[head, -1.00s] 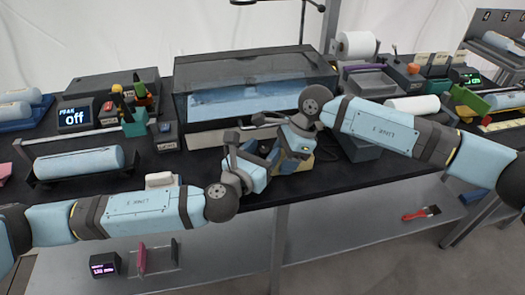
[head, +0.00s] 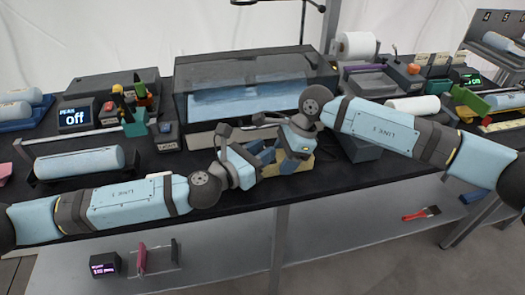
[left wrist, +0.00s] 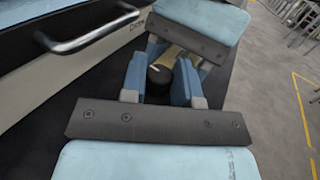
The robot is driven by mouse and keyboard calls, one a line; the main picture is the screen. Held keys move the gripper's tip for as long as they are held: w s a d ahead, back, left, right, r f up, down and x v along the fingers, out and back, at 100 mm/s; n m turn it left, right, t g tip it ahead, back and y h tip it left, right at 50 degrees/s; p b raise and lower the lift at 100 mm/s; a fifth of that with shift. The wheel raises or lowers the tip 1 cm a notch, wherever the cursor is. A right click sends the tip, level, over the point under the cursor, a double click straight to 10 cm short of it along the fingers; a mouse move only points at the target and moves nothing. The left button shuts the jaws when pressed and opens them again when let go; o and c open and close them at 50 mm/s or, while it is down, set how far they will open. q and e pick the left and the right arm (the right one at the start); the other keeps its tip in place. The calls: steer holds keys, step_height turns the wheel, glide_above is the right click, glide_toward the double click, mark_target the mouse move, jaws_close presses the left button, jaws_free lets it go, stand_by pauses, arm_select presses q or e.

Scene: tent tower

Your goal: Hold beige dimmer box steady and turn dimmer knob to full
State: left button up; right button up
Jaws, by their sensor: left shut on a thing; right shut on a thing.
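The beige dimmer box (head: 301,164) sits on the black tabletop near its front edge, mostly hidden by my grippers in the head view. A strip of it (left wrist: 170,56) shows in the left wrist view. The dark round dimmer knob (left wrist: 159,76) lies between the blue fingers of my left gripper (left wrist: 161,82), which is shut on it. My left gripper (head: 266,160) reaches it from the left in the head view. My right gripper (head: 292,150) is shut on the box from the right and behind. The knob's setting cannot be read.
A large clear-lidded case (head: 250,95) with a bar handle stands right behind the box. A dark grey block (head: 362,148) is close on the right. A blue roll on a cradle (head: 78,162) stands at the left. The lower shelf holds a red brush (head: 422,213).

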arm_select(q)
steer(key=shift+m+g+h, duration=0.7)
steer(key=shift+g+h, duration=0.1)
steer(key=o, duration=0.9)
steer(key=shift+o, duration=0.2)
steer(key=shift+a, duration=0.1)
steer(key=v, duration=1.2)
steer(key=shift+c, duration=0.3)
